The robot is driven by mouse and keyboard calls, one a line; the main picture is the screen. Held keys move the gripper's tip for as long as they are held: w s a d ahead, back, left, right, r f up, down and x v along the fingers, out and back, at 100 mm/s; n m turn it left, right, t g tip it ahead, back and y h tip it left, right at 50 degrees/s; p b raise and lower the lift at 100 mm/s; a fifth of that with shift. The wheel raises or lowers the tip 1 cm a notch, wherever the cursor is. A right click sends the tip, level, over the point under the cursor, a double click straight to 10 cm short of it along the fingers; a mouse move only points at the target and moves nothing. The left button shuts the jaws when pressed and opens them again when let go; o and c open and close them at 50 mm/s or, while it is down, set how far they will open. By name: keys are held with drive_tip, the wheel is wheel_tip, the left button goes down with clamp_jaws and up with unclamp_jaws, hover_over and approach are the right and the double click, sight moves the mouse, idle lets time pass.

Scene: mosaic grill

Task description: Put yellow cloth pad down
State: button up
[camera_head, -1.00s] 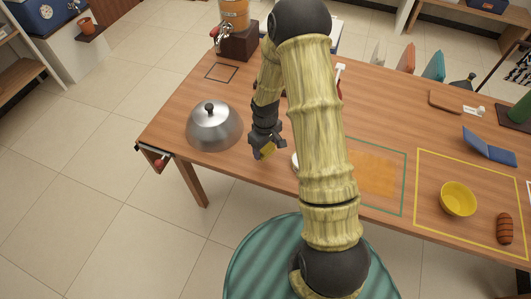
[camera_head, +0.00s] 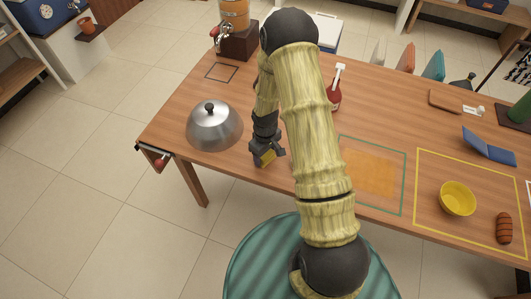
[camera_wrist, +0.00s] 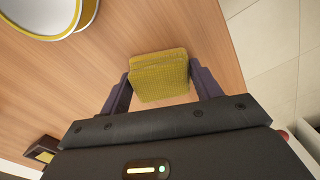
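The yellow cloth pad (camera_wrist: 158,74) is a small textured square block between the two fingers of my gripper (camera_wrist: 160,88) in the wrist view. The fingers press on its left and right sides, so my gripper is shut on it. In the head view my gripper (camera_head: 267,158) is low over the wooden table (camera_head: 250,182), near its front edge and right of the metal dome. The pad (camera_head: 267,157) shows there as a small yellow patch. I cannot tell whether it touches the table.
A metal dome lid (camera_head: 214,127) stands on the left. A red bottle (camera_head: 335,97) is behind my arm. A round white dish with a yellow rim (camera_wrist: 48,14) is close by. A yellow bowl (camera_head: 458,199) and brown sausage-like item (camera_head: 504,228) lie inside a yellow outline on the right.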

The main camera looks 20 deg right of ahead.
drive_tip(key=o, duration=0.4)
wheel_tip(320, 180, up, 12)
drive_tip(key=shift+r+b, duration=0.15)
drive_tip(key=shift+b, duration=0.25)
idle(0.6)
drive_tip(key=s+r+m+t, duration=0.2)
drive_tip(key=s+r+m, duration=0.4)
drive_tip(key=s+r, duration=0.6)
drive_tip(key=shift+s+r+t, duration=0.25)
drive_tip(key=shift+s+t, duration=0.05)
drive_tip(key=shift+s, duration=0.85)
